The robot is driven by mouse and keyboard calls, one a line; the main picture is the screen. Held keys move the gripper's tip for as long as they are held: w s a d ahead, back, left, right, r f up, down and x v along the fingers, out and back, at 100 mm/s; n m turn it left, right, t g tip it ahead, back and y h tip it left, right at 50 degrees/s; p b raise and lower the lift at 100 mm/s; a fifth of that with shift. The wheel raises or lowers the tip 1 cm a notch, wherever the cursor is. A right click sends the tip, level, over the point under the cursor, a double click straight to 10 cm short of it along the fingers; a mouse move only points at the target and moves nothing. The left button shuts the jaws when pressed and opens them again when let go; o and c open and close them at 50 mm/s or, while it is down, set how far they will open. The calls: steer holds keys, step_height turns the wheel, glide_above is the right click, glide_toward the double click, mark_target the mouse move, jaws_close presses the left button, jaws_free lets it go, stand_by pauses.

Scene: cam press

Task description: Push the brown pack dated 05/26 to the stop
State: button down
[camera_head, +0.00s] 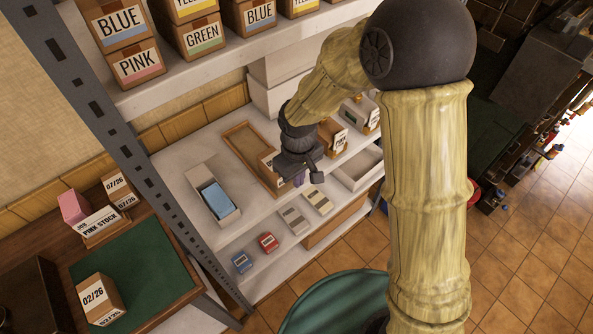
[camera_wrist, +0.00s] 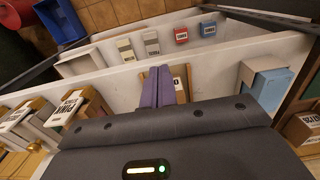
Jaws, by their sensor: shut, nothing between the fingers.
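A wooden tray (camera_head: 234,130) lies on the middle shelf, its far part empty. A brown pack (camera_head: 266,166) with a white label stands at the tray's near end, partly hidden by my gripper; its date is not legible. In the wrist view the brown pack (camera_wrist: 180,84) shows just behind my fingers. My gripper (camera_head: 299,179) is shut and empty at the near end of the tray, beside the pack. Its purple fingers (camera_wrist: 157,86) are together in the wrist view. I cannot tell whether they touch the pack. I cannot make out a separate stop.
A white tray with a blue pack (camera_head: 216,198) lies to the left. An empty white tray (camera_head: 352,177) and brown-and-white packs (camera_head: 333,137) are to the right. Small packs (camera_head: 294,219) line the lower shelf. Labelled boxes (camera_head: 196,37) fill the shelf above. A 02/26 box (camera_head: 100,298) sits on a green mat.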

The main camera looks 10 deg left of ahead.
mark_target(289, 189)
steer(key=f, duration=0.2)
steer(key=w+a+f+p, duration=0.1)
steer(key=f, duration=0.1)
steer(key=w+a+f, duration=0.1)
steer(key=f, duration=0.1)
steer(key=shift+a+f+p, duration=0.15)
steer(key=shift+p, duration=0.25)
steer(key=shift+w+a+f, duration=0.1)
steer(key=shift+w+a, duration=0.2)
steer(key=shift+a, duration=0.05)
